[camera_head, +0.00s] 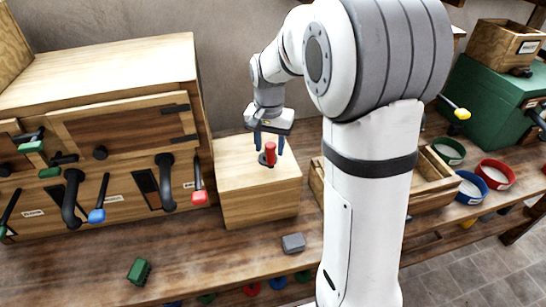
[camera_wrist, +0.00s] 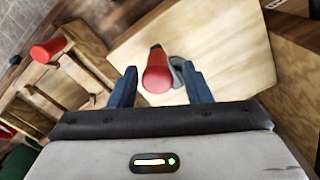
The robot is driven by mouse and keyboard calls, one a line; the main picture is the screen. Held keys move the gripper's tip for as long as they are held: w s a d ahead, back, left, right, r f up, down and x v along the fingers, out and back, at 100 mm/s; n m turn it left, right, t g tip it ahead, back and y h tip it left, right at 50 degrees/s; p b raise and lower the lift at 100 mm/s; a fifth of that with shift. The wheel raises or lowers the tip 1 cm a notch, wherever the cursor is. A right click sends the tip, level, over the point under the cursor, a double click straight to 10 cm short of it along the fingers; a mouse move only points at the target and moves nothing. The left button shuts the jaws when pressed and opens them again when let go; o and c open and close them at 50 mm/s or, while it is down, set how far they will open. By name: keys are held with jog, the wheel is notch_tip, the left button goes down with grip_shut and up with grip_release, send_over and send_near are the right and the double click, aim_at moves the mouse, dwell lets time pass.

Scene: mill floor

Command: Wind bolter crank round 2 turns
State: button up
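A crank with an upright red handle (camera_head: 269,152) and a dark arm (camera_head: 263,160) sits on top of a pale wooden box (camera_head: 260,200). No readable label names it. My gripper (camera_head: 269,142) points down over the box, its blue fingers on either side of the red handle. In the wrist view the red handle (camera_wrist: 157,75) stands between the fingertips of my gripper (camera_wrist: 161,80), with a gap on each side. The gripper is open and empty. Part of the grey crank arm (camera_wrist: 177,68) shows beside the handle; its pivot is not clear.
A wooden cabinet (camera_head: 120,75) with several coloured-knob levers stands left of the box. A grey block (camera_head: 293,243) and a green block (camera_head: 139,271) lie on the bench. A wooden tray (camera_head: 432,190) and several bowls, one red (camera_head: 494,174), are to the right.

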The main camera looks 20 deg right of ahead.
jog(key=shift+o, duration=0.9)
notch_tip(320, 180, up, 9)
jog(key=p, duration=0.6)
jog(key=shift+r+p, duration=0.1)
jog(key=shift+p, duration=0.25)
jog(key=s+f+n+t+b, duration=0.1)
jog(key=s+n+t+b, duration=0.2)
jog(key=s, duration=1.9)
jog(key=n+b, duration=0.1)
jog(key=n, duration=0.2)
jog(key=shift+d+f+b, duration=0.2)
jog(key=shift+d+b, duration=0.05)
jog(key=shift+b, duration=0.05)
